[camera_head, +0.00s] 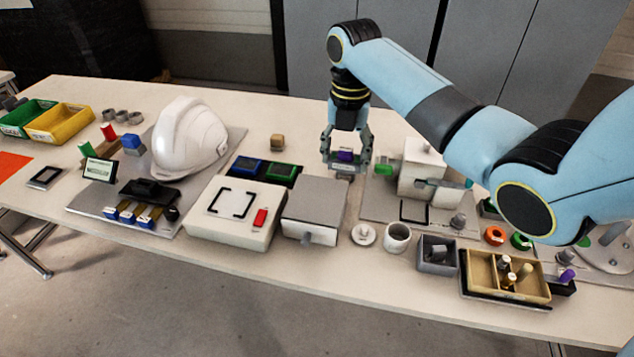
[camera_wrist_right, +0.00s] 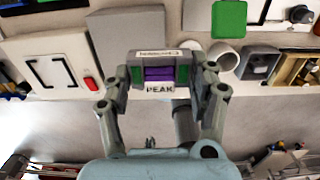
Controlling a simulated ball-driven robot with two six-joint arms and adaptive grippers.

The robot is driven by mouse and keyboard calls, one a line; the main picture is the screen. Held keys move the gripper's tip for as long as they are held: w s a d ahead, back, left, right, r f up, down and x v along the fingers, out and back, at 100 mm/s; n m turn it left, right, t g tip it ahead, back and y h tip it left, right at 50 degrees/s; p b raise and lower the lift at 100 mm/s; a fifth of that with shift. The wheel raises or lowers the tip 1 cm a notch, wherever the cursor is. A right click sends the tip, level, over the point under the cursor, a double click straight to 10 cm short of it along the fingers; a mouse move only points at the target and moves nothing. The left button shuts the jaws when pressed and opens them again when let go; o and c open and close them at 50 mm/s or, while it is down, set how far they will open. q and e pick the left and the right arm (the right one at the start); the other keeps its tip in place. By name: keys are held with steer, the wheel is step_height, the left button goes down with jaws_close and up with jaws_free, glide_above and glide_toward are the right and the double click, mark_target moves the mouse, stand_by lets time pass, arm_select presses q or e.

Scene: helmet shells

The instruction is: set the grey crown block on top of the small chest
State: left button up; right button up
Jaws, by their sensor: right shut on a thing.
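My right gripper (camera_head: 346,160) is shut on the grey crown block (camera_head: 345,156), which has a purple band. In the right wrist view the block (camera_wrist_right: 158,75) sits between the fingertips, with a white label on top and a "PEAK" label by its lower edge. The small chest (camera_head: 315,198) is a grey-topped box with a pale front and a knob, standing left of and nearer than the gripper. Its bare grey top (camera_wrist_right: 127,25) shows behind the block in the right wrist view. The block is apart from the chest. My left gripper is out of view.
A white box with a red button (camera_head: 236,212) adjoins the chest's left side. A white helmet shell (camera_head: 187,138) stands further left. A white block fixture (camera_head: 421,176) with a green part is right of the gripper. A white cup (camera_head: 397,238) and wooden tray (camera_head: 508,279) stand nearer right.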

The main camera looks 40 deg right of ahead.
glide_above(317, 199)
step_height(317, 199, down, 4)
steer(key=shift+w+r, duration=0.1)
steer(key=shift+r, duration=0.15)
steer(key=shift+f, duration=0.25)
step_height(317, 199, down, 3)
steer(key=shift+r, duration=0.15)
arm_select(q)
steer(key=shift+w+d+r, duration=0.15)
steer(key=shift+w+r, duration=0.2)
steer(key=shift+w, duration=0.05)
arm_select(e)
steer(key=shift+f, duration=0.45)
steer(key=shift+f, duration=0.1)
steer(key=o, duration=1.1)
steer(key=shift+o, duration=0.2)
